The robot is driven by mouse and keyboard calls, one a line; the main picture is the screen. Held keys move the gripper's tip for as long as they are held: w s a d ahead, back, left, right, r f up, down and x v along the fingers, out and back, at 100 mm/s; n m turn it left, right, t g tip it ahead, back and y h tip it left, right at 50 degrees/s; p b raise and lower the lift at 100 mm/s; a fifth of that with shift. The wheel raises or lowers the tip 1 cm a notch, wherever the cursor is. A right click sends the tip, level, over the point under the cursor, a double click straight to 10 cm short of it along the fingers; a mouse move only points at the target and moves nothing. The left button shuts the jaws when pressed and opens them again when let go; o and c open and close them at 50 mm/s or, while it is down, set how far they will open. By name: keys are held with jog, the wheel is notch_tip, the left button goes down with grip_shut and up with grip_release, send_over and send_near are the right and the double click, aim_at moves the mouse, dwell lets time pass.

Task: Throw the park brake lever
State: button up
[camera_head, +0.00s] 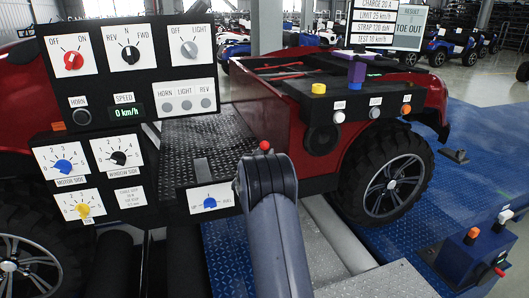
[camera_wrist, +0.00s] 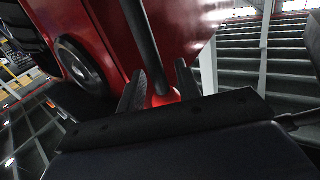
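A red ball knob (camera_head: 265,146) shows in the head view just above the end of my arm, in front of the red vehicle's side. I take it for the top of the park brake lever; its shaft is hidden there. In the wrist view a black rod (camera_wrist: 141,38) runs down to a red knob (camera_wrist: 165,97). The two dark fingers of my gripper (camera_wrist: 160,72) stand on either side of this knob and rod. The knob nearly fills the space between them; I cannot tell whether they press on it. In the head view my gripper is hidden behind my arm.
A black control panel (camera_head: 145,108) with a red switch, dials and a 0 km/h display stands at left. A red vehicle (camera_head: 268,110) with a large wheel (camera_head: 388,185) stands behind and to the right. A blue pedestal box (camera_head: 470,256) is at lower right.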

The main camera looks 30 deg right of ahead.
jog(key=shift+w+d, duration=0.15)
jog(key=shift+d, duration=0.05)
jog(key=shift+c, duration=0.2)
grip_shut()
dwell(0.4)
